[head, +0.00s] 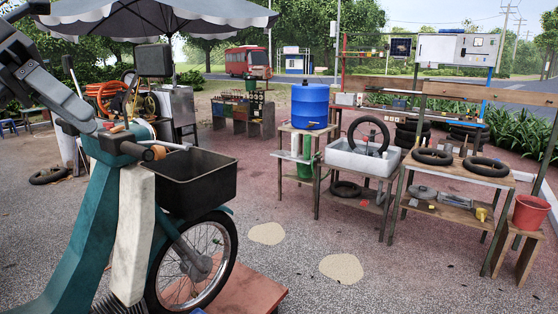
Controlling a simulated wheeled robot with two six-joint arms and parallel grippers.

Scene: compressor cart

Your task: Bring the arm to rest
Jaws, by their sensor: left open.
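My left arm comes in at the upper left as dark grey links, in front of the teal and white motorbike (75,225). My left gripper (86,122) is at the lower end of those links, close to the motorbike's handlebar. It is open, and I see nothing held in it. Its fingertips are hard to make out against the dark handlebar parts, and I cannot tell whether it touches them. My right gripper is not in view.
The motorbike's black basket (200,182) and front wheel (192,265) stand close by at left. An orange hose (106,96) hangs behind. A blue drum (310,105), a grey basin (365,158) and a tyre bench (460,172) stand farther right. Open paving lies between.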

